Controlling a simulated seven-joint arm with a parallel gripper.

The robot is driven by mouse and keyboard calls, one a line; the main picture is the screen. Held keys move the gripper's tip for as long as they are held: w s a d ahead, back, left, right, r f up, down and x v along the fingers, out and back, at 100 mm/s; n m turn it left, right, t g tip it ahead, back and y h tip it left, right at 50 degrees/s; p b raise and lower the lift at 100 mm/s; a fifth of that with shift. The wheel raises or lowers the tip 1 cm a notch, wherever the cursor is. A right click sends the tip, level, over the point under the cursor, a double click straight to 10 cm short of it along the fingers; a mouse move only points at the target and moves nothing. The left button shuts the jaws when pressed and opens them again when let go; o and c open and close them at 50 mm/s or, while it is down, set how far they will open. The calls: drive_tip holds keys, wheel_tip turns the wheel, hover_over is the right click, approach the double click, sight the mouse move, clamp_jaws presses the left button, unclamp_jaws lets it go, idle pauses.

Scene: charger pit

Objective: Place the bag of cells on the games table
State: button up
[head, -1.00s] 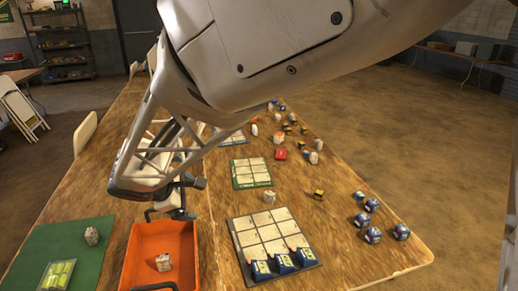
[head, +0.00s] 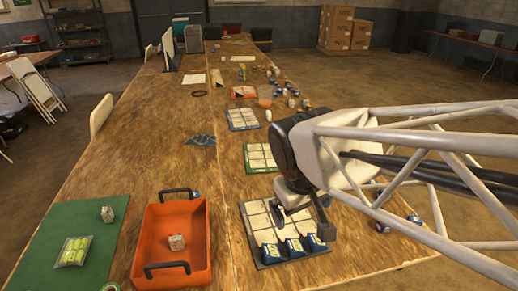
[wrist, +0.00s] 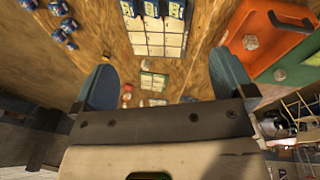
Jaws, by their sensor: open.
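The bag of cells (head: 74,250) is a clear packet with yellow-green cells. It lies flat on the green mat (head: 40,222) at the near left of a long wooden table (head: 150,150); I cannot make it out in the wrist view. My gripper (head: 302,214) is open and empty, over the near gridded board, well right of the bag. In the wrist view its two blue-grey fingers (wrist: 165,72) are spread wide with nothing between them. No table in view is plainly marked as the games table.
An orange tray (head: 143,240) with raised black handles and a pale block stands between mat and board. Another block (head: 107,214) sits on the mat. Three blue packs (head: 291,247) line the near board (head: 262,221). A dark crumpled item (head: 200,140) lies beyond the tray, amid bare wood.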

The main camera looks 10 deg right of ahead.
drive_tip(key=shift+s+d+r+m+y, duration=0.1)
drive_tip(key=shift+s+d+m+y, duration=0.15)
drive_tip(key=shift+s+m, duration=0.35)
drive_tip(key=shift+s+d+f+m+y, duration=0.15)
drive_tip(key=shift+s+m+y, duration=0.1)
drive_tip(key=shift+s, duration=0.65)
drive_tip(key=shift+s+d+r+m+y, duration=0.2)
drive_tip(key=shift+s+m, duration=0.25)
drive_tip(key=shift+s, duration=0.3)
drive_tip(key=shift+w, duration=0.1)
